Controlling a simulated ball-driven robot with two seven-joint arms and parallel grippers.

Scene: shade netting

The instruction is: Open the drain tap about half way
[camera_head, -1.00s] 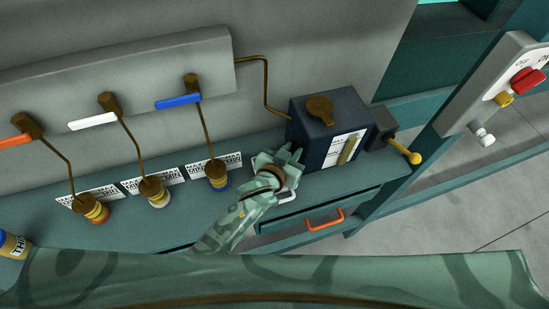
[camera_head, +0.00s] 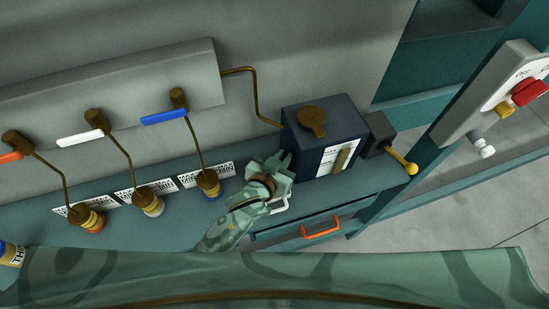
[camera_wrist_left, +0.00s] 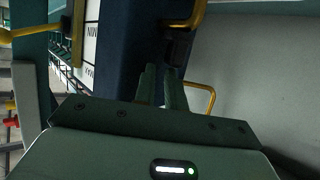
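A dark blue box-shaped tank (camera_head: 303,151) with a brass cap stands on the teal bench. On its right side is a dark block with a yellow lever (camera_head: 400,162) ending in a round knob, which looks like the drain tap. The lever also shows at the upper left of the left wrist view (camera_wrist_left: 28,33). My left gripper (camera_head: 280,160) is at the tank's lower left, on the side away from the lever. Its two fingers (camera_wrist_left: 162,80) stand slightly apart with nothing between them, close to the tank's dark side. My right gripper is out of view.
Three brass taps with orange, white (camera_head: 80,138) and blue (camera_head: 164,117) levers hang left of the tank. A drawer with an orange handle (camera_head: 321,228) lies below the tank. A grey switch panel (camera_head: 492,88) is at the right. Open floor lies right of the bench.

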